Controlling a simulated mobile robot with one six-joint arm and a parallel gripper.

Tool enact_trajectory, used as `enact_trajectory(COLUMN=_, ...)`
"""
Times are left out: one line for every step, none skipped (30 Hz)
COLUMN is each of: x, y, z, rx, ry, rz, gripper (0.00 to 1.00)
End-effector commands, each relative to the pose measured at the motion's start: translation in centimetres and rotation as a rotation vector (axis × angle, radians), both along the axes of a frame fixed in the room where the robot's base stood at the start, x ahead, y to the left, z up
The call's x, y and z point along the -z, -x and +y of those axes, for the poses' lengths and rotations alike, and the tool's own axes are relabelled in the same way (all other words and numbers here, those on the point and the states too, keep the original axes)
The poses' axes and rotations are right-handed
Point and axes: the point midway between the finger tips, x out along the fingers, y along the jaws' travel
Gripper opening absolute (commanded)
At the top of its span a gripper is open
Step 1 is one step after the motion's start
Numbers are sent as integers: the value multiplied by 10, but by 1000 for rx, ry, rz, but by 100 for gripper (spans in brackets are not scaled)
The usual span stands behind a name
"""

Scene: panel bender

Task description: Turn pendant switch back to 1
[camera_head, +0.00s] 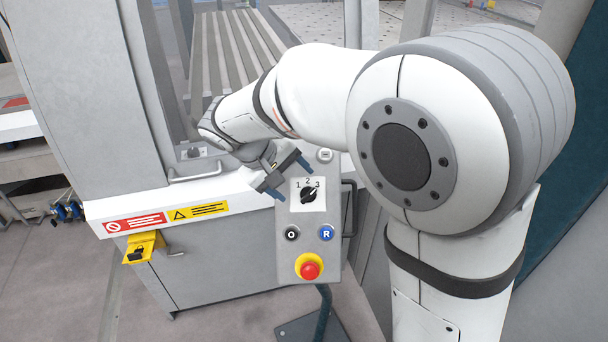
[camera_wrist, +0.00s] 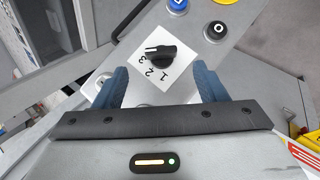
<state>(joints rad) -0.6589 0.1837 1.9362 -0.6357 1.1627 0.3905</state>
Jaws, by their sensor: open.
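The pendant (camera_head: 325,218) is a grey panel with a black rotary switch (camera_head: 308,195) on a white plate marked 1, 2 and 3. The switch's light pointer mark is turned toward 3. In the wrist view the switch (camera_wrist: 161,53) shows whole, with its white mark on the side of the 3. My gripper (camera_head: 287,179) is open and empty, at the upper left of the switch in the head view. In the wrist view its blue fingers (camera_wrist: 160,70) stand wide on either side of the label plate, apart from the knob.
Below the switch are a black O button (camera_head: 292,234), a blue R button (camera_head: 326,233) and a red emergency stop (camera_head: 309,270) on a yellow ring. A yellow bracket (camera_head: 143,247) and the machine's labelled white ledge (camera_head: 240,190) are at left. A cable (camera_head: 323,310) hangs below.

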Motion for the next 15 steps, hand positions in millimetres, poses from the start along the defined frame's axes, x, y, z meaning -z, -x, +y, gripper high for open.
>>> enact_trajectory(x=0, y=-2, z=4, rx=-8, ry=9, rz=-1, gripper=65)
enact_trajectory(x=1, y=-3, z=5, rx=-11, ry=12, rz=-4, gripper=65)
enact_trajectory(x=4, y=-4, z=4, rx=-12, ry=15, rz=-5, gripper=65)
enact_trajectory(x=6, y=-5, z=2, rx=-11, ry=16, rz=-5, gripper=65)
enact_trajectory(x=10, y=-6, z=0, rx=-10, ry=16, rz=-4, gripper=65)
enact_trajectory(x=15, y=-8, z=-3, rx=-10, ry=15, rz=-4, gripper=65)
enact_trajectory(x=19, y=-9, z=-5, rx=-9, ry=16, rz=-3, gripper=65)
enact_trajectory(x=23, y=-11, z=-8, rx=-10, ry=15, rz=-2, gripper=65)
enact_trajectory(x=28, y=-13, z=-11, rx=-10, ry=16, rz=-3, gripper=65)
enact_trajectory(x=33, y=-15, z=-13, rx=-9, ry=15, rz=-2, gripper=65)
enact_trajectory(x=37, y=-16, z=-16, rx=-9, ry=15, rz=-2, gripper=65)
enact_trajectory(x=42, y=-17, z=-18, rx=-9, ry=14, rz=-2, gripper=65)
enact_trajectory(x=45, y=-19, z=-20, rx=-10, ry=14, rz=-1, gripper=65)
enact_trajectory(x=49, y=-20, z=-22, rx=-11, ry=15, rz=-3, gripper=65)
enact_trajectory(x=53, y=-22, z=-24, rx=-10, ry=13, rz=-3, gripper=65)
